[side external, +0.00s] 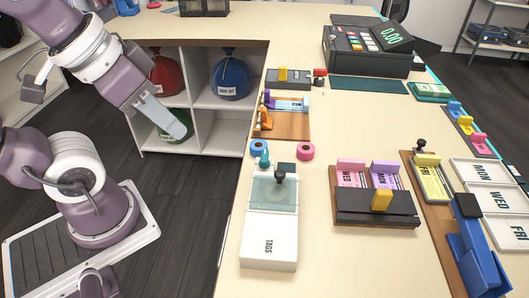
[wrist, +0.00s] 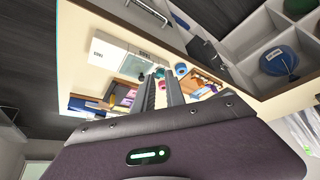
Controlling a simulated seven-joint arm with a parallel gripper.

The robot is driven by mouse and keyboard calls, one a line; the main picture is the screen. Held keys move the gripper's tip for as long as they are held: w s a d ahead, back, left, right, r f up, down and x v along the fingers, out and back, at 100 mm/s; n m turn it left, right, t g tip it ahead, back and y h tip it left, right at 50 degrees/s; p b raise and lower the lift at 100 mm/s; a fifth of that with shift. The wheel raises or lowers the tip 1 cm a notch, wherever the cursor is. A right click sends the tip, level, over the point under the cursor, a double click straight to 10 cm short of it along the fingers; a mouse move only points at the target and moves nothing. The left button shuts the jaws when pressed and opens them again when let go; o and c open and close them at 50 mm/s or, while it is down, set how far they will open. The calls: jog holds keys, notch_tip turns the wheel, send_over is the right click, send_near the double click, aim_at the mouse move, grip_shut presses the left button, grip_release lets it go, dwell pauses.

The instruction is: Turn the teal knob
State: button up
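The teal knob (side external: 264,159) stands at the rear left corner of the white TAGS box (side external: 268,246), beside its translucent green top (side external: 273,192). A small teal shape that looks like the knob shows in the wrist view (wrist: 160,73), close to my fingertips in the picture. My gripper (side external: 181,133) hangs in the air left of the counter, well apart from the knob. In the wrist view my two fingers (wrist: 160,78) have a gap between them with nothing held.
A black knob (side external: 279,176) sits on the box's top. A black holder with pink and purple cards (side external: 375,209) stands right. The shelf with red and blue sacks (side external: 231,79) is behind my gripper.

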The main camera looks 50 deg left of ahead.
jog(key=o, duration=0.3)
jog(key=w+n+g, duration=0.1)
jog(key=w, duration=0.2)
jog(key=w+n+g, duration=0.1)
jog(key=w, duration=0.2)
jog(key=shift+w+f+n, duration=0.1)
jog(key=shift+w+n, duration=0.05)
jog(key=shift+n, duration=0.25)
jog(key=shift+o, duration=0.2)
jog(key=n+g, duration=0.4)
jog(key=n, duration=0.2)
send_over(264, 155)
notch_tip(264, 155, down, 9)
jog(key=shift+r, duration=0.1)
notch_tip(264, 155, down, 7)
jog(key=shift+r, duration=0.15)
grip_shut()
